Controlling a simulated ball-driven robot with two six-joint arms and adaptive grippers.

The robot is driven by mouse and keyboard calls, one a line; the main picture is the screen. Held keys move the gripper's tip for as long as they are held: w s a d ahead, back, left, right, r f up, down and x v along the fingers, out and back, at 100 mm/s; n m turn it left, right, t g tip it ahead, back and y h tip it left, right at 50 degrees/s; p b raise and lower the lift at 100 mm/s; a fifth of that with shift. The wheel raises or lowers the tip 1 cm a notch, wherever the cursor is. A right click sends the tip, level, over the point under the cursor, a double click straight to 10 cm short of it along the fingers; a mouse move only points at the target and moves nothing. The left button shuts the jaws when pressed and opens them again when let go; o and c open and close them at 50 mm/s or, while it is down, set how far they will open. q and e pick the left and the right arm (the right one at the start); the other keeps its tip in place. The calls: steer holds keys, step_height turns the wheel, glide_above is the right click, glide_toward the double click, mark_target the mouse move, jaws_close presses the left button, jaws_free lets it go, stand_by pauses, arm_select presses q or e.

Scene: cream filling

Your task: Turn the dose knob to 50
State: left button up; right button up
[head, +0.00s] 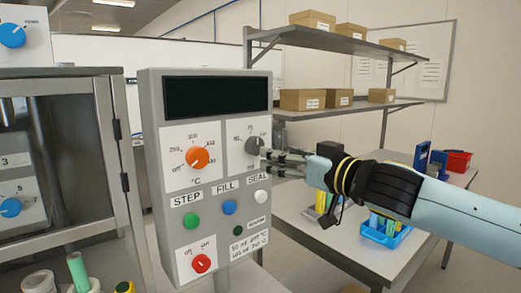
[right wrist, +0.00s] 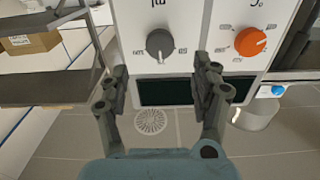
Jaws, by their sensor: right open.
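The grey dose knob (head: 253,146) sits on a white plate at the upper right of the grey control panel (head: 150,90). Small dial numbers ring it, too small to read surely, and I cannot tell its setting. My right gripper (head: 270,160) is just right of the knob, pointing at the panel, and partly covers the dial. In the right wrist view, which is upside down, the knob (right wrist: 160,45) lies between the lines of the two open fingers (right wrist: 160,76), a little beyond their tips. I see no clear contact. My left gripper is out of view.
An orange temperature knob (head: 197,157) is left of the dose knob. Below are green, blue and white buttons and a red knob (head: 201,263). A metal cabinet (head: 60,150) stands at left. A table with a blue tray (head: 383,236) stands behind my right arm.

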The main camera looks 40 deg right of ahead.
mark_target(258, 147)
steer(key=w, duration=0.7)
steer(key=shift+w+a, duration=0.3)
steer(key=shift+w, duration=0.1)
steer(key=c, duration=1.2)
steer(key=shift+n, duration=0.4)
steer(key=n+b, duration=0.2)
steer(key=n, duration=0.3)
steer(key=shift+n+b, duration=0.3)
steer(key=shift+b, duration=0.05)
steer(key=n+b, duration=0.2)
steer(key=n, duration=0.3)
steer(key=shift+d+n, duration=0.1)
steer(key=shift+n, duration=0.2)
